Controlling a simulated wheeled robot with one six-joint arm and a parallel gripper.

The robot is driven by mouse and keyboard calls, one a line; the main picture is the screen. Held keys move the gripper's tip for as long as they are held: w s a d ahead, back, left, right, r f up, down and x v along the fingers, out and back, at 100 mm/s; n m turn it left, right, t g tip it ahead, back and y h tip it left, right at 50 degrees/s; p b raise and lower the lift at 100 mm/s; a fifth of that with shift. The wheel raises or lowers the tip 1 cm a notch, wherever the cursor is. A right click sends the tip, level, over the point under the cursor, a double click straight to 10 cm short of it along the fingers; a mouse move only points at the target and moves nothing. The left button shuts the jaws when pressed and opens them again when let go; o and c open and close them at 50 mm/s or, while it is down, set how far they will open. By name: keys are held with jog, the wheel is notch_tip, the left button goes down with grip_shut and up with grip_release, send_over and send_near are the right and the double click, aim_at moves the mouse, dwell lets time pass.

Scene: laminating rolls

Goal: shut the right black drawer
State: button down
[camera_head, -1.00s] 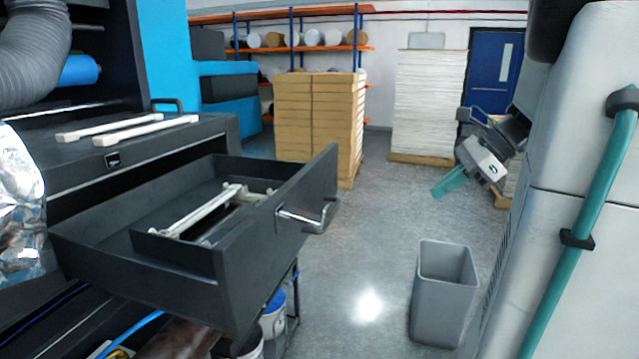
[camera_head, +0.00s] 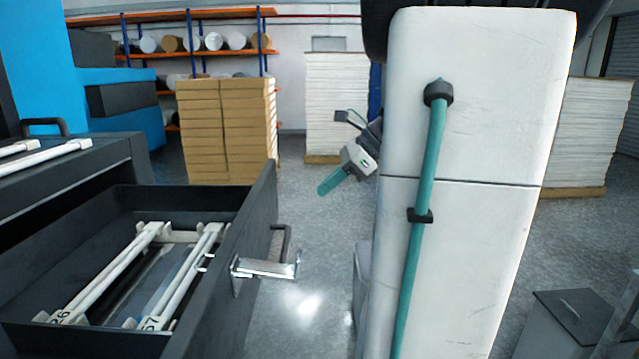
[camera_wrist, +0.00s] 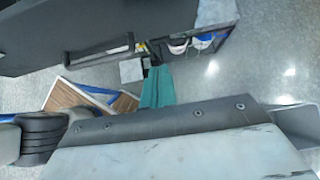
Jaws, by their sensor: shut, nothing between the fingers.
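A black drawer (camera_head: 262,205) stands pulled out at the left of the head view, with a chrome handle (camera_head: 265,268) on its front. White rail-like parts (camera_head: 105,275) lie inside it. The wrist view shows a dark front with a bar handle (camera_wrist: 100,52) at upper left. My gripper (camera_head: 330,183), with teal fingers, is beyond the drawer and to the right of its front in the head view. Its teal fingers (camera_wrist: 157,88) also show in the wrist view, closed together and empty. They appear apart from the handle.
A black cabinet (camera_head: 110,160) stands behind the drawer. Stacked brown boxes (camera_head: 225,130) and a white paper stack (camera_head: 335,100) stand farther back. A grey bin (camera_head: 362,290) is mostly hidden behind my arm. Grey floor (camera_head: 310,225) is open between drawer and arm.

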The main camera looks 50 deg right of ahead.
jog(key=w+a+f, duration=0.1)
jog(key=w, duration=0.1)
jog(key=w+a+f, duration=0.4)
jog(key=w, duration=0.1)
jog(key=shift+a, duration=0.25)
jog(key=shift+w, duration=0.1)
